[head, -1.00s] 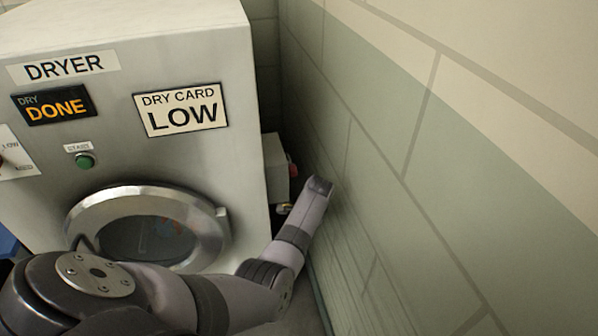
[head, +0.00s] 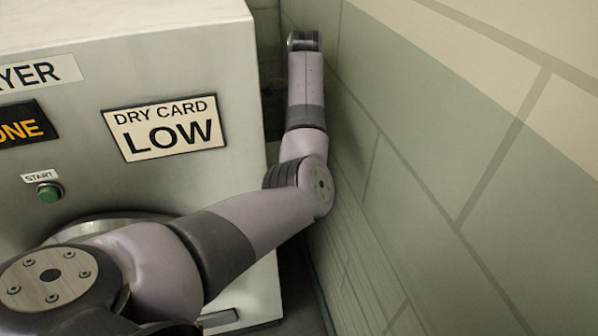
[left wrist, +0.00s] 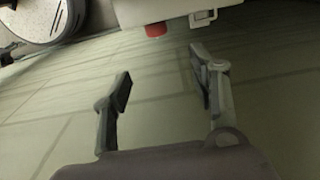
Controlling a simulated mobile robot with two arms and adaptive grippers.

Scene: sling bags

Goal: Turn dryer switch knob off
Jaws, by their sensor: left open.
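The dryer (head: 235,110) is a large pale metal machine filling the left of the head view. In the left wrist view a red knob (left wrist: 156,31) sits at the edge of a white box (left wrist: 150,11), near the top. My left gripper (left wrist: 163,86) is open and empty. Its fingers are apart, with the knob beyond them and not touched. In the head view my left arm reaches between the dryer's right side and the wall; it hides the box and knob, and the fingers do not show there. My right gripper is not in view.
A pale green block wall (head: 420,150) runs close along the right, leaving a narrow gap beside the dryer. The dryer front has a "DRY CARD LOW" sign (head: 165,128), a green start button (head: 49,192) and a round door partly hidden by my arm.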

